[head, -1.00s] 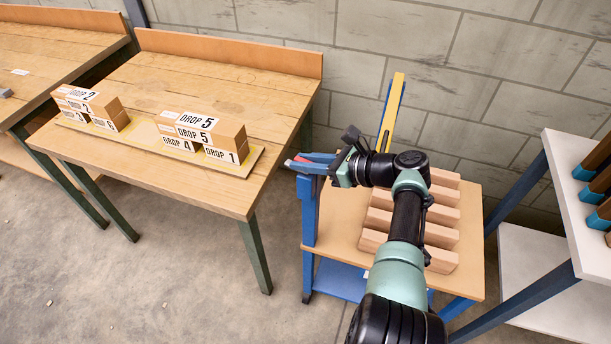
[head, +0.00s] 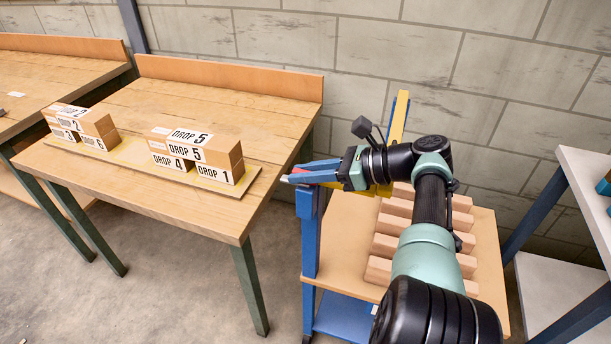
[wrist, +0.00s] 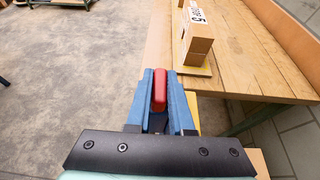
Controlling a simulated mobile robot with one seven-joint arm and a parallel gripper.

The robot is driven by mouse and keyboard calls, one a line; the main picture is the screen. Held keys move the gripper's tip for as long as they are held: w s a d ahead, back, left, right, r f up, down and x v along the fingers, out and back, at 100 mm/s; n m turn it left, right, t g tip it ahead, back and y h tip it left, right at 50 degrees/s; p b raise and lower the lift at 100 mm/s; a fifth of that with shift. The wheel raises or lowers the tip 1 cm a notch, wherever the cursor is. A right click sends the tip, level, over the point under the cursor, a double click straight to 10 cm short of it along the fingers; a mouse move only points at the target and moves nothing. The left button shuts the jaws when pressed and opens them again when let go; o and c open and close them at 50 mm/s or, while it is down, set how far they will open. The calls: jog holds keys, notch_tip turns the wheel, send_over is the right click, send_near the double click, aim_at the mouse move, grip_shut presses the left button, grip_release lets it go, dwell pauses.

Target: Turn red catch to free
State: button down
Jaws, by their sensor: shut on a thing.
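The red catch (wrist: 159,85) shows in the wrist view as a rounded red piece between the two blue fingers of my gripper (wrist: 160,100). My gripper is shut on it, with one finger along each side. In the head view, my gripper (head: 305,173) reaches left at the top of a blue post (head: 309,232) on the cart's left side. Only a little red shows between the fingers there. The catch's base and mounting are hidden by the fingers, so I cannot tell its exact angle.
A yellow bar (head: 398,117) rises behind my wrist. Several wooden blocks (head: 385,246) lie on the cart top (head: 340,243) below my arm. A wooden bench (head: 225,95) with labelled DROP blocks (head: 193,137) stands left. A white shelf (head: 585,165) stands right.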

jog(key=shift+a, duration=0.15)
jog(key=c, duration=0.8)
grip_release()
jog(key=b+v, duration=0.4)
jog(key=v, duration=0.9)
